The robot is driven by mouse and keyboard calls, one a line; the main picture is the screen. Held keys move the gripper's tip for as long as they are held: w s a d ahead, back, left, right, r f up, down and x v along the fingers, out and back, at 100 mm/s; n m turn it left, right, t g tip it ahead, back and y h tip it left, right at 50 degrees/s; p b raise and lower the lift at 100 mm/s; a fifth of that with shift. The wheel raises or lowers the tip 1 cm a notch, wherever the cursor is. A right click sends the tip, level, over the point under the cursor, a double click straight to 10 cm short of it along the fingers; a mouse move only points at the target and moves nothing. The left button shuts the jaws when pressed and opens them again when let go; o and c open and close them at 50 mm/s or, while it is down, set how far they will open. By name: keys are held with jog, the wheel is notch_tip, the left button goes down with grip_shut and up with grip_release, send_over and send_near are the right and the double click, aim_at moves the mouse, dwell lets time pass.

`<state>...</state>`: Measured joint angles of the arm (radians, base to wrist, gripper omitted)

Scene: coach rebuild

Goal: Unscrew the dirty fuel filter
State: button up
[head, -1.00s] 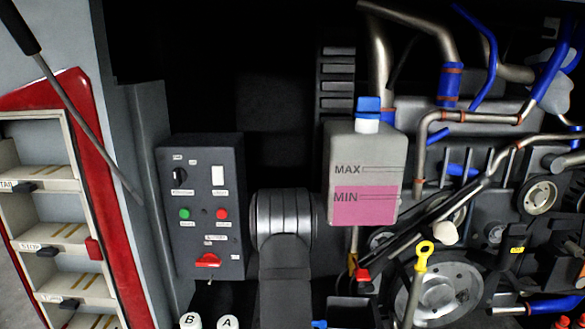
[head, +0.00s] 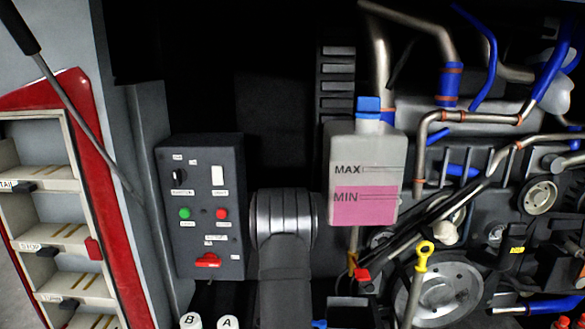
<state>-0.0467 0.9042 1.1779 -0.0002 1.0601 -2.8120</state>
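I cannot make out a dirty fuel filter for certain in the head view. Two white capped things, marked B (head: 190,321) and A (head: 227,322), show only their tops at the bottom edge; I cannot tell what they are. My gripper is not in view.
A dark control box (head: 202,215) with green, red and black controls stands left of centre. A coolant tank (head: 365,180) with a blue cap and pink fluid is right of it. Engine pipes, pulleys and a yellow-ringed dipstick (head: 422,255) crowd the right. A red-framed shelf rack (head: 85,150) is at left.

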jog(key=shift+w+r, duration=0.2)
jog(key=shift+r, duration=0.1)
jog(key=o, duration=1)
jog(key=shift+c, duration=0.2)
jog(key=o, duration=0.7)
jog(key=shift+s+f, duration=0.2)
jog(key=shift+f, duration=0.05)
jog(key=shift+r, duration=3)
